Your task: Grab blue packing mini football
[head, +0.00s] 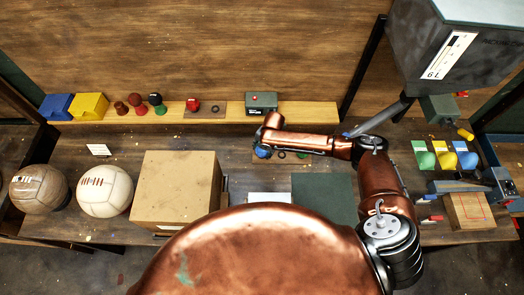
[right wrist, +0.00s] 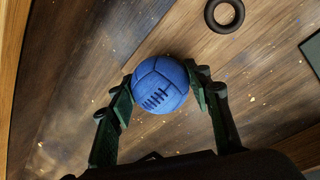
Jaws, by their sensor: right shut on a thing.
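The blue mini football (right wrist: 160,85) with dark stitching sits between the two dark green fingers of my right gripper (right wrist: 163,92) in the right wrist view. The fingers touch it on both sides and are shut on it. In the head view the blue ball (head: 262,151) shows only in small part beneath the end of my copper right arm, near the table's back. Whether the ball rests on the table or is lifted is hard to tell. My left gripper is not in view.
A black ring (right wrist: 224,14) lies close to the ball. A cardboard box (head: 176,188), a white ball (head: 105,191) and a brown ball (head: 39,189) stand at left. A dark green mat (head: 325,196) lies right of centre. A shelf (head: 309,112) runs along the back.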

